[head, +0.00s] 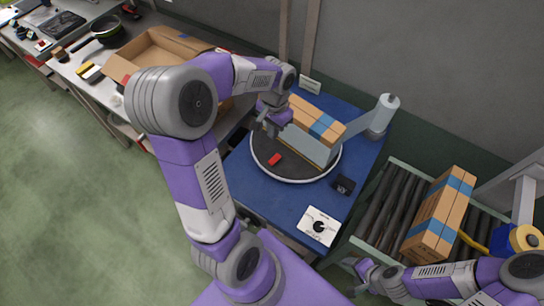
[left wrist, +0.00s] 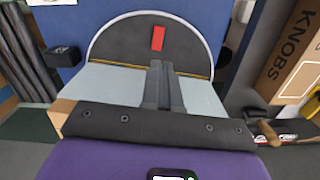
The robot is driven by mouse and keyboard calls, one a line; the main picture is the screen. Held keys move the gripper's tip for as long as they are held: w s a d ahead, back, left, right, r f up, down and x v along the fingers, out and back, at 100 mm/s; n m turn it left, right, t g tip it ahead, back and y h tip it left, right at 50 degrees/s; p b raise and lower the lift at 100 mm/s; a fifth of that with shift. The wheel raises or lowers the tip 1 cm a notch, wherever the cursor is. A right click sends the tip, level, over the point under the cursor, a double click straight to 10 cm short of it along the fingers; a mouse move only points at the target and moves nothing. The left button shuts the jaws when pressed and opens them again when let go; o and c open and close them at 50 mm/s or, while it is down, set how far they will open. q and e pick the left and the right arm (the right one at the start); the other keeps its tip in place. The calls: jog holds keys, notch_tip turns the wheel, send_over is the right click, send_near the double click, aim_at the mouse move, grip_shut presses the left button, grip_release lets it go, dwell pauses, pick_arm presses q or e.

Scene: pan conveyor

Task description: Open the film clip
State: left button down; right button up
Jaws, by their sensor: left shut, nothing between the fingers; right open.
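The red film clip (head: 275,159) lies on the dark round turntable (head: 264,163), near a box (head: 310,146) whose lower part is wrapped in pale film. In the left wrist view the clip (left wrist: 157,38) is a small red bar beyond my fingertips. Whether it is open or closed cannot be told. My left gripper (head: 268,126) is shut and empty, above the turntable beside the box and apart from the clip. Its closed fingers also show in the left wrist view (left wrist: 163,82). My right gripper (head: 362,278) is open at the lower right, away from the turntable.
A pale film roll (head: 383,113) stands at the blue table's (head: 294,203) right edge, its film stretching to the box. A small black box (head: 343,185) and a white dial card (head: 319,226) sit at the front right. A taped carton (head: 440,214) rests on the roller conveyor (head: 381,204).

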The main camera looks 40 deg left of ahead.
aim_at(272, 161)
pick_arm(q)
jog(key=f+b, duration=0.1)
jog(key=f, duration=0.3)
jog(key=f+b, duration=0.1)
jog(key=f, duration=0.4)
jog(key=f+b, duration=0.1)
jog(key=f, duration=0.4)
jog(key=shift+s+b, duration=0.3)
jog(key=shift+b, duration=0.1)
pick_arm(e)
notch_tip(272, 161, down, 4)
jog(key=shift+r, duration=0.1)
pick_arm(q)
jog(key=shift+d, duration=0.1)
